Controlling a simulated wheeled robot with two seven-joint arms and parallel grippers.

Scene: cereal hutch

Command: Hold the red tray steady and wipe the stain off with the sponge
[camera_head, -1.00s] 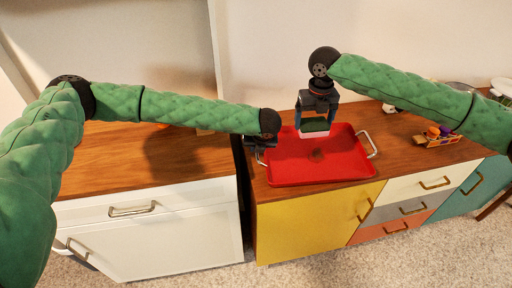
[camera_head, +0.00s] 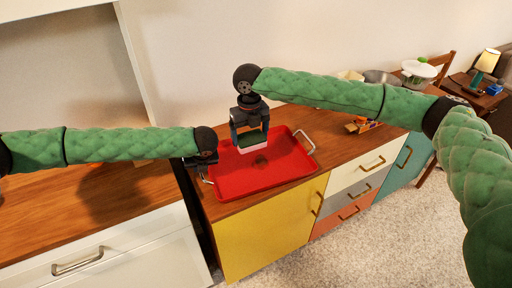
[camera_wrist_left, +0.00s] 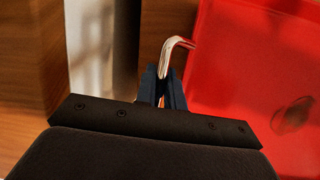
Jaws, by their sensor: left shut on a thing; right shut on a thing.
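The red tray (camera_head: 285,172) lies on the wooden top of the coloured cabinet, with a metal handle at each end. A dark brown stain (camera_head: 261,160) marks the tray's middle; it also shows in the left wrist view (camera_wrist_left: 292,115). My left gripper (camera_head: 205,172) is at the tray's left end, shut on the tray's left handle (camera_wrist_left: 172,50), as the left wrist view shows.
A white cabinet (camera_head: 120,250) stands at the left, across a dark narrow gap. Small orange and dark items (camera_head: 360,125) lie on the counter right of the tray. A lamp (camera_head: 486,62) stands on a side table further right.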

